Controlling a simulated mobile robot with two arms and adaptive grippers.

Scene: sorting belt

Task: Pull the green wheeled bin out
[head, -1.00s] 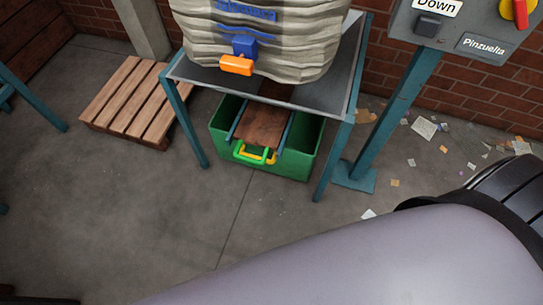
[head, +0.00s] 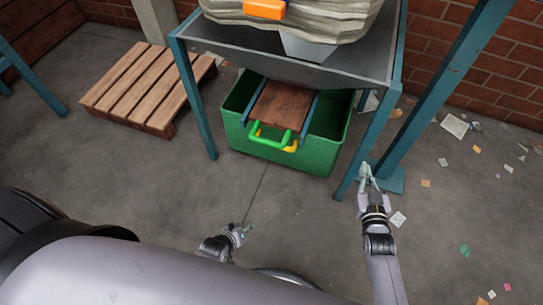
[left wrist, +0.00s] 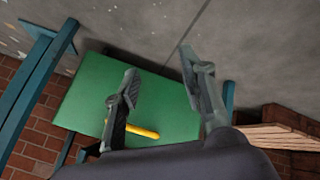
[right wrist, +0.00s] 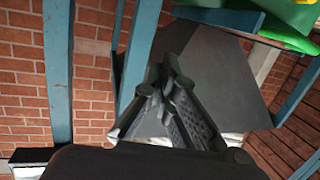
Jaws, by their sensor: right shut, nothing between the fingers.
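The green wheeled bin (head: 312,160) stands on the floor under a metal table frame, its front facing me. A bright green handle (head: 268,141) and a yellow handle part (head: 291,147) show at its front. Its wheels are hidden. My left gripper (head: 244,231) is in front of the bin, apart from it. In the left wrist view its fingers (left wrist: 162,88) are spread and empty, with the green bin face (left wrist: 90,88) behind them. My right gripper (head: 367,178) is shut and empty by the table's front right leg. Its closed fingers also show in the right wrist view (right wrist: 165,92).
The table (head: 290,66) carries a bulging sack (head: 330,18); its blue legs flank the bin. A brown board (head: 284,104) on rails lies over the bin. A wooden pallet (head: 140,88) stands left. Paper scraps (head: 454,125) litter the right.

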